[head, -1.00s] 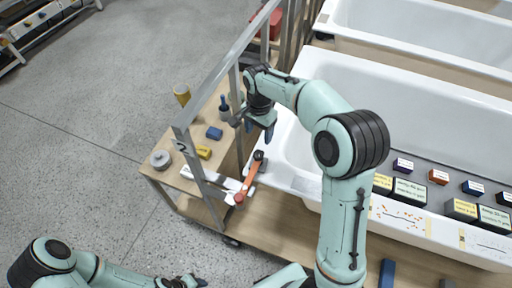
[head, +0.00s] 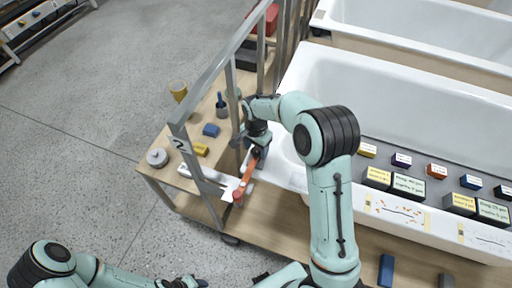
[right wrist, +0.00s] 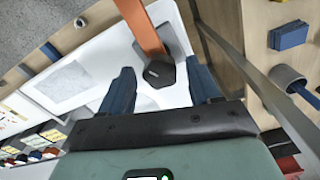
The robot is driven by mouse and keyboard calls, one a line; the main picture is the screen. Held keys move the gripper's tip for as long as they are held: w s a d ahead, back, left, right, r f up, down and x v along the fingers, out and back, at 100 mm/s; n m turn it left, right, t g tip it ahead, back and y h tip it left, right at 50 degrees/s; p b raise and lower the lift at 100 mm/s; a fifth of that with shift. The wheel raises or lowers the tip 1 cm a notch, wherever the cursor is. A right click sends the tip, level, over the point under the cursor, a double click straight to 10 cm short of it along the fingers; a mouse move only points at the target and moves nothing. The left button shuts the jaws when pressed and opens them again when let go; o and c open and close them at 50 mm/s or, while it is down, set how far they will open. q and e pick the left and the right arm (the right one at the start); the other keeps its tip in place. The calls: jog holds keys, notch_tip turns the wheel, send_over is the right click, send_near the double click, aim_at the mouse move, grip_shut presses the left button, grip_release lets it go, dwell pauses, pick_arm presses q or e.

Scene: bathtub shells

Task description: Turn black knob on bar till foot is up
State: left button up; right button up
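The orange bar (head: 246,178) lies over a white plate at the corner of the tub's wooden stand. Its black knob (right wrist: 159,74) shows in the right wrist view at the bar's near end. My right gripper (head: 256,158) is over that end of the bar. In the right wrist view, the blue fingers of my right gripper (right wrist: 160,70) are apart, one to each side of the knob, with gaps between. In the head view the gripper mostly hides the knob. I cannot make out the foot. My left gripper (head: 188,283) is at the bottom edge, partly cut off.
A grey metal frame (head: 196,165) stands just left of the bar. A white bathtub (head: 312,85) is to the right.

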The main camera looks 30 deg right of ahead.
jog(key=c, duration=0.9)
